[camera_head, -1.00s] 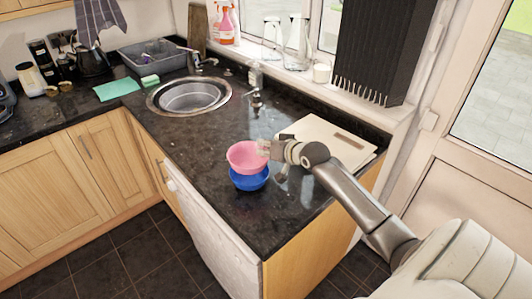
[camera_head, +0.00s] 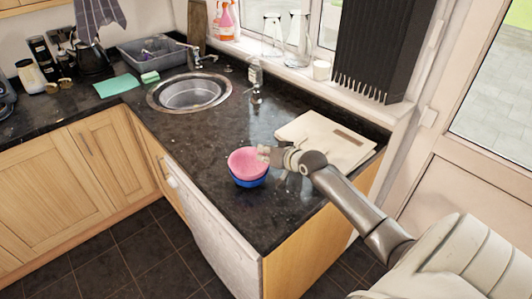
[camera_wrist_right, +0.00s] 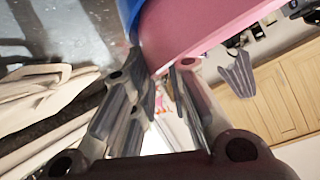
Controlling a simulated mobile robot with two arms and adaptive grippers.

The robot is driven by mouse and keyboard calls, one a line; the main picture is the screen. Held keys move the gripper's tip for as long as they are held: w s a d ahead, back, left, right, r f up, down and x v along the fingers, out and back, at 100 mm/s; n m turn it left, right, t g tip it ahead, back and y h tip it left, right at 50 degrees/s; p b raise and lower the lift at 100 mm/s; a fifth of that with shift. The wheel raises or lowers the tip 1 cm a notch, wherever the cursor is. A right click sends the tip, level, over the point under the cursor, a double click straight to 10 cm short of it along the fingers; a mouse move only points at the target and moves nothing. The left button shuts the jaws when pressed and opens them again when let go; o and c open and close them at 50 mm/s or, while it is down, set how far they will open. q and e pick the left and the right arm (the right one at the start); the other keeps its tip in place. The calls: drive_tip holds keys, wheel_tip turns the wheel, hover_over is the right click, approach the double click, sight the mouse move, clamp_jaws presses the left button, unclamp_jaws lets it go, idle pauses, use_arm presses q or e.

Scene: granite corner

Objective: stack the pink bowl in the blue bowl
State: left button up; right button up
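The pink bowl (camera_head: 247,162) sits low in the mouth of the blue bowl (camera_head: 250,182) on the dark granite counter and looks tilted. Only the blue bowl's near side shows below it. My right gripper (camera_head: 264,154) is at the pink bowl's right edge. In the right wrist view, its fingers (camera_wrist_right: 158,75) are on either side of the pink bowl's rim (camera_wrist_right: 205,30), apparently shut on it; the exact contact is partly hidden. A strip of the blue bowl (camera_wrist_right: 128,14) shows beside it. My left gripper is not in view.
A pale board (camera_head: 325,141) lies on the counter behind and right of the bowls. Counter left of the bowls is clear. The counter's front edge is close to the bowls.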

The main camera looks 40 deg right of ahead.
drive_tip(key=o, duration=0.4)
drive_tip(key=shift+f, duration=0.15)
drive_tip(key=shift+c, duration=0.2)
drive_tip(key=shift+r, duration=0.65)
drive_tip(key=shift+s, duration=0.3)
drive_tip(key=b+v, duration=0.1)
drive_tip(key=v, duration=1)
drive_tip(key=shift+r, duration=0.25)
